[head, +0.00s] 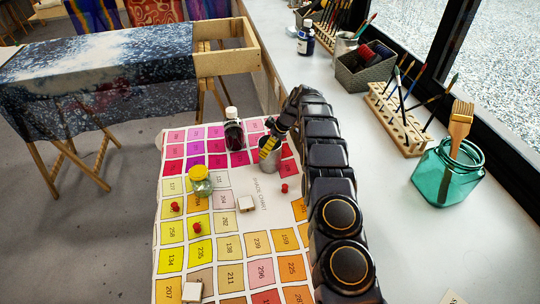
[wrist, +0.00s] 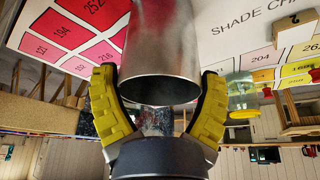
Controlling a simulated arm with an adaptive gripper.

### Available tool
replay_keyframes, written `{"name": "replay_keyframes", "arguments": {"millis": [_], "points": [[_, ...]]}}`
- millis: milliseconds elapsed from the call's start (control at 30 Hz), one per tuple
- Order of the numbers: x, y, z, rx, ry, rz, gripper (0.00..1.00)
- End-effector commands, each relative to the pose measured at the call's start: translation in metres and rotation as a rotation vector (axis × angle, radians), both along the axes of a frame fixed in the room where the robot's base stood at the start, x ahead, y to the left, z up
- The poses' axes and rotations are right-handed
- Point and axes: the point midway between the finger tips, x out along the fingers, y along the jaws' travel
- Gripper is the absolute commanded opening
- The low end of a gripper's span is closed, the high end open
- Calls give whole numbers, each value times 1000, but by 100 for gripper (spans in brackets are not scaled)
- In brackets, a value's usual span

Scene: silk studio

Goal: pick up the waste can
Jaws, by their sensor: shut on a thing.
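The waste can is a small plain metal cylinder (head: 268,160) at the shade chart's upper right in the head view. My gripper (head: 269,147) reaches it from above and partly hides it. In the wrist view, the yellow-padded fingers of my gripper (wrist: 158,78) sit on both sides of the can (wrist: 162,42), shut on it near its dark open rim. The can looks upright. I cannot tell whether its base touches the chart.
The shade chart (head: 262,222) holds a dark bottle (head: 234,131), a yellow-lidded jar (head: 200,182), red pegs and pale blocks. Along the window stand a teal jar with a brush (head: 447,172), a wooden brush rack (head: 398,120) and a basket (head: 364,72).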

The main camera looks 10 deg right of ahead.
Motion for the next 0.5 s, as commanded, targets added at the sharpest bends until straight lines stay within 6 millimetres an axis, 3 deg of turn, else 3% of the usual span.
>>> {"name": "replay_keyframes", "arguments": {"millis": [500], "points": [[1,0,21,0,-5,0,43]]}}
